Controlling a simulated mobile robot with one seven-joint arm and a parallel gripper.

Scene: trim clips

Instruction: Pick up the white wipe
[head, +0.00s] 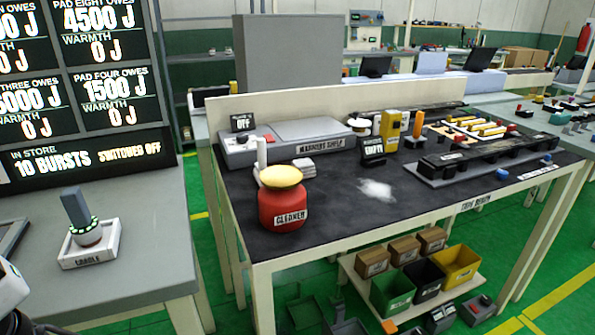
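A small stack of flat white pieces (302,170), which looks like folded wipes, lies on the dark bench top behind and right of the red pot labelled cleaner (283,212). The pot has a pale yellow top and stands near the bench's front left corner. A flat, blurry white patch (376,189) lies in the middle of the bench; I cannot tell whether it is a cloth or a smear. Part of my arm shows at the lower left edge, well away from the bench. My gripper's fingers are not visible.
The bench (330,225) has a grey unit (290,143), a small dark display (373,150) and a long black fixture (485,158) along its back and right. Several bins stand beneath. At left, a grey table holds a cradle (90,250) with a grey tool. Green floor shows between them.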

